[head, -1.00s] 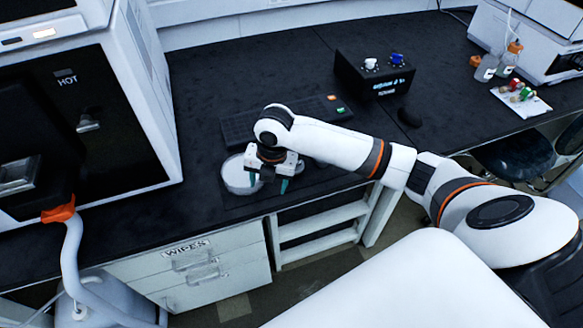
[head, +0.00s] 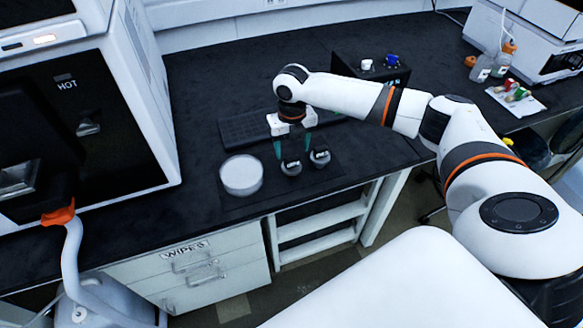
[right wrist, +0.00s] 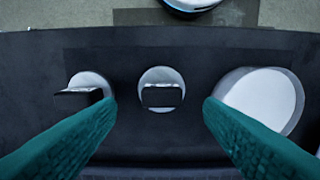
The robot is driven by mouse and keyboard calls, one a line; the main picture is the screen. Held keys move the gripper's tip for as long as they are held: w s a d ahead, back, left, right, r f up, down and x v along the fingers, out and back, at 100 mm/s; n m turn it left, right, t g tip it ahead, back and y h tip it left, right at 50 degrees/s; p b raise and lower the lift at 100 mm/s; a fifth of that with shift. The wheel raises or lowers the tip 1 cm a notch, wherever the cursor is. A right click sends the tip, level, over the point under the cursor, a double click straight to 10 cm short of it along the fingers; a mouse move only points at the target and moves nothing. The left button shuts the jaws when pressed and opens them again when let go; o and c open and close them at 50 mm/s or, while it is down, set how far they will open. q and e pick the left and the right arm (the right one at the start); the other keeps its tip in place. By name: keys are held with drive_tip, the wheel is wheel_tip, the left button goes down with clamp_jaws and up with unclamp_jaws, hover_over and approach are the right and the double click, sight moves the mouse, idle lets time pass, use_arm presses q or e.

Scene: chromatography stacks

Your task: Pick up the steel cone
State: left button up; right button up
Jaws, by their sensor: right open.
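Two small grey round pieces with dark flat tops stand side by side on a dark mat (head: 238,200). In the head view the nearer-left piece (head: 291,168) is under my right gripper (head: 294,150), and the other piece (head: 320,159) is just to its right. In the right wrist view the first piece (right wrist: 161,78) lies between the two teal fingers of the gripper (right wrist: 159,103), and the second (right wrist: 88,84) is beside the left finger. I cannot tell from their shape which is the steel cone. The right gripper is open and empty, pointing down. My left gripper is not in view.
A round white dish (head: 242,174) stands left of the pieces; it shows at right in the right wrist view (right wrist: 262,98). A dark keyboard (head: 245,130) and a black box with knobs (head: 349,68) lie behind. A large oven-like unit (head: 133,120) bounds the left.

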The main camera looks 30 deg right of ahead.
sight(292, 158)
wheel_tip(292, 158, down, 5)
drive_tip(key=shift+s+a+r+p, duration=0.1)
drive_tip(key=shift+p, duration=0.25)
drive_tip(key=c, duration=1.3)
drive_tip(key=shift+r, duration=0.1)
